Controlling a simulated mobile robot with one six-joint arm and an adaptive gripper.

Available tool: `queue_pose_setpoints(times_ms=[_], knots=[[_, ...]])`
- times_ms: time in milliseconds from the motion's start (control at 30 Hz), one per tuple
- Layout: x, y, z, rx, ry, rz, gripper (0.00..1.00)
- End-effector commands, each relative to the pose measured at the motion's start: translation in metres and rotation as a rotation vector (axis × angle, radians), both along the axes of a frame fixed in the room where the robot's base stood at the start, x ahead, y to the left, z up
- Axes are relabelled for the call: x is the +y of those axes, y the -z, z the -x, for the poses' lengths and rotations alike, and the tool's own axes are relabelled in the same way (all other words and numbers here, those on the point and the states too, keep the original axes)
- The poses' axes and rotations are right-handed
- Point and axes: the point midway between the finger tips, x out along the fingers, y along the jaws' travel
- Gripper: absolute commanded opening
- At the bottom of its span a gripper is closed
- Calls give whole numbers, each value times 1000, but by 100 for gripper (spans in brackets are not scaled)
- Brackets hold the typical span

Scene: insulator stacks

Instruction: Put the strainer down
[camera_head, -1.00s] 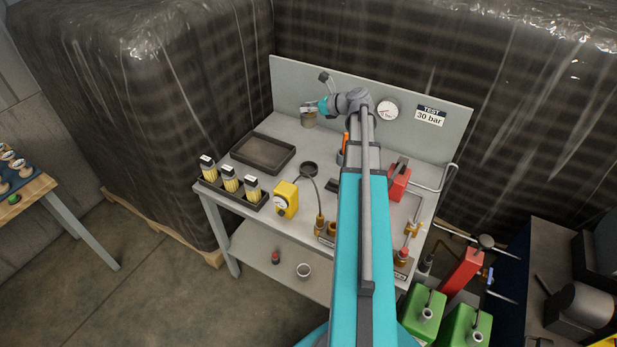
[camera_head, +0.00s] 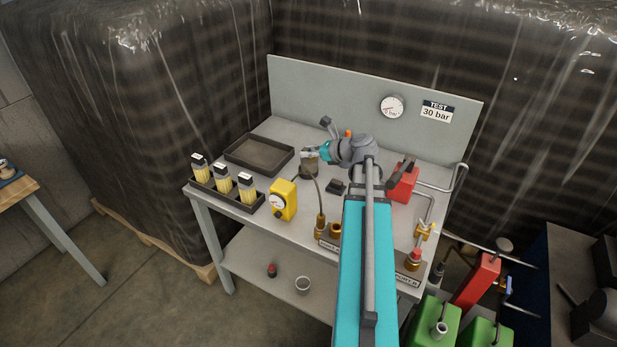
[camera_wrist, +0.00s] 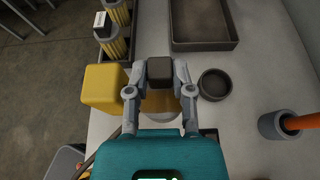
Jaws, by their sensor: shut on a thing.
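A round dark dish (camera_wrist: 214,84) stands just right of the strainer in the wrist view. In the head view the strainer and gripper cover most of it. I cannot tell from these views how high the strainer is above the bench (camera_head: 281,131).
A yellow gauge box (camera_head: 284,200) is close on the left. A rack of several yellow cartridges (camera_head: 222,184) stands at the front left, with an empty dark tray (camera_head: 260,154) behind. A red box (camera_head: 403,183) and pipes are at right. An orange-handled tool in a cup (camera_wrist: 284,124) is nearby.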

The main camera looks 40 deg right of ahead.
Motion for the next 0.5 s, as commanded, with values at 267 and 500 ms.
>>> queue_pose_setpoints(times_ms=[267, 500], knots=[[1, 0, 0, 0, -1, 0, 0], [-4, 4, -6, 0, -1, 0, 0]])
